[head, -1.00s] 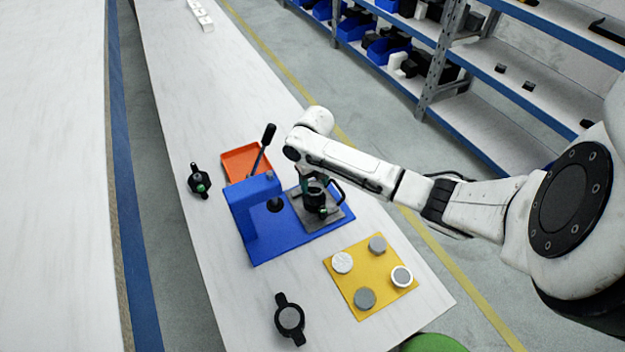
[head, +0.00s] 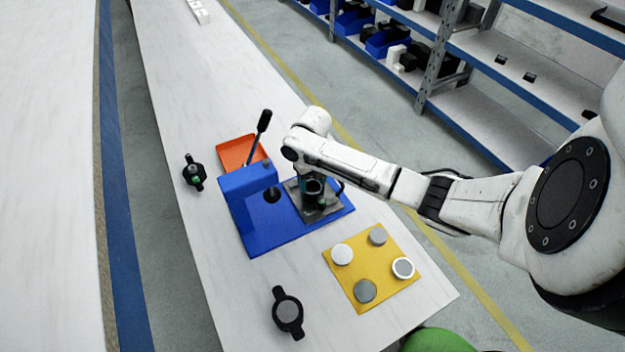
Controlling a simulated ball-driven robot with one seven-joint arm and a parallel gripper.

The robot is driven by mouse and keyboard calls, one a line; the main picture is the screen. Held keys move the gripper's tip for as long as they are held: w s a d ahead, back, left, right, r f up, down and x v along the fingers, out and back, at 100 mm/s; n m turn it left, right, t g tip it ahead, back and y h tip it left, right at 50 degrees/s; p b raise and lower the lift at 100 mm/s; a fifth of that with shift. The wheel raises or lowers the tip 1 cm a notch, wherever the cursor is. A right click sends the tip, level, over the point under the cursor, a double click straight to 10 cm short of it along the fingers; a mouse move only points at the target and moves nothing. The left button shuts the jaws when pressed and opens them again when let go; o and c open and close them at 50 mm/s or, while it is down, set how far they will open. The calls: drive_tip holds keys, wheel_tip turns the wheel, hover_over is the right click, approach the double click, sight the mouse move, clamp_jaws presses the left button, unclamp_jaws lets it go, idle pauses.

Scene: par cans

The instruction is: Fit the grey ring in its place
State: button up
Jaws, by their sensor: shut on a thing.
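My gripper (head: 314,190) points down over the grey square plate (head: 327,211) on the blue press (head: 277,234). It is shut on a small dark round part (head: 314,186) at the plate. The part is mostly hidden by the jaws and wrist, so I cannot tell whether it is the grey ring or whether it touches the plate. On the yellow mat (head: 345,273) lie a grey disc (head: 377,236), a darker grey disc (head: 365,291), a white disc (head: 342,254) and a white-rimmed disc with a grey middle (head: 403,268).
The press has a raised black lever (head: 258,138). An orange tray (head: 236,150) lies behind it. A black two-lugged holder (head: 288,312) lies at the front, another black fitting (head: 193,173) at left.

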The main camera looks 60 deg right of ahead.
drive_tip(key=shift+a+f, duration=0.15)
drive_tip(key=shift+f, duration=0.2)
idle(0.4)
drive_tip(key=o, duration=0.4)
drive_tip(key=shift+o, duration=0.2)
drive_tip(key=shift+c, duration=1.4)
drive_tip(key=o, duration=0.5)
drive_tip(key=shift+o, duration=0.4)
drive_tip(key=shift+r, duration=0.15)
drive_tip(key=shift+o, duration=0.5)
wheel_tip(320, 180, up, 11)
